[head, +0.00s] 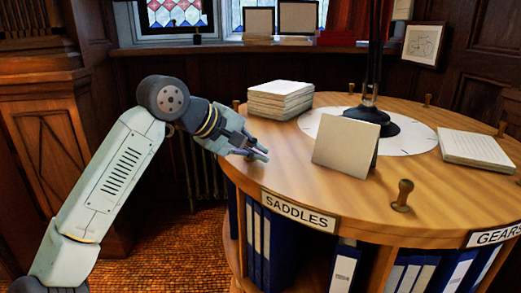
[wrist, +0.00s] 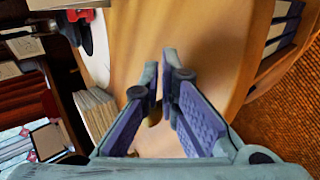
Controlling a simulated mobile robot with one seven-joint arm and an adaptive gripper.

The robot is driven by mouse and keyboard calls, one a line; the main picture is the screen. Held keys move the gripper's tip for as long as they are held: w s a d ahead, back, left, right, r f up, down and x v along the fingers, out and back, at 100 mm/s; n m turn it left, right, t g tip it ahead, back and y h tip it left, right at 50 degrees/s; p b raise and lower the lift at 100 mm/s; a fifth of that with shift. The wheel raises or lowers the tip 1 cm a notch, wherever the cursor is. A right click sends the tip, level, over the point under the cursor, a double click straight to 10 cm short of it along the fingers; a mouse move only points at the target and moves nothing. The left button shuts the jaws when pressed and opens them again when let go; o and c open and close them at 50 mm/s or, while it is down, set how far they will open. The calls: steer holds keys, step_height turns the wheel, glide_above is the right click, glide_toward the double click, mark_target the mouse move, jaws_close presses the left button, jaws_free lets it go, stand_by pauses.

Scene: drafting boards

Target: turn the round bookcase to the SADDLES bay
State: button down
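The round bookcase (head: 330,185) has a wooden top with several turned pegs round its rim. The SADDLES label (head: 298,212) is at its front left, above blue binders. The GEARS label (head: 497,235) is at the right edge. A peg (head: 402,195) stands on the rim between these labels. My gripper (head: 264,156) is low over the left rim, left of and behind the SADDLES label. In the wrist view my fingers (wrist: 163,68) are close together with a narrow gap. A brownish peg (wrist: 152,114) shows between them, partly hidden; I cannot tell whether they touch it.
On the bookcase top are a stack of pale cards (head: 280,99), an upright blank card (head: 346,147), a flat stack (head: 480,148) and a dark post (head: 374,70) on a white disc. A wooden cabinet (head: 45,150) stands at the left. The window sill holds framed cards.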

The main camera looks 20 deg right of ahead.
steer(key=shift+w+a, duration=0.3)
steer(key=shift+w, duration=0.6)
steer(key=shift+s, duration=0.2)
steer(key=shift+s+d+r, duration=0.15)
steer(key=shift+s+r, duration=0.35)
steer(key=shift+s, duration=0.05)
step_height(320, 180, up, 8)
steer(key=p, duration=0.5)
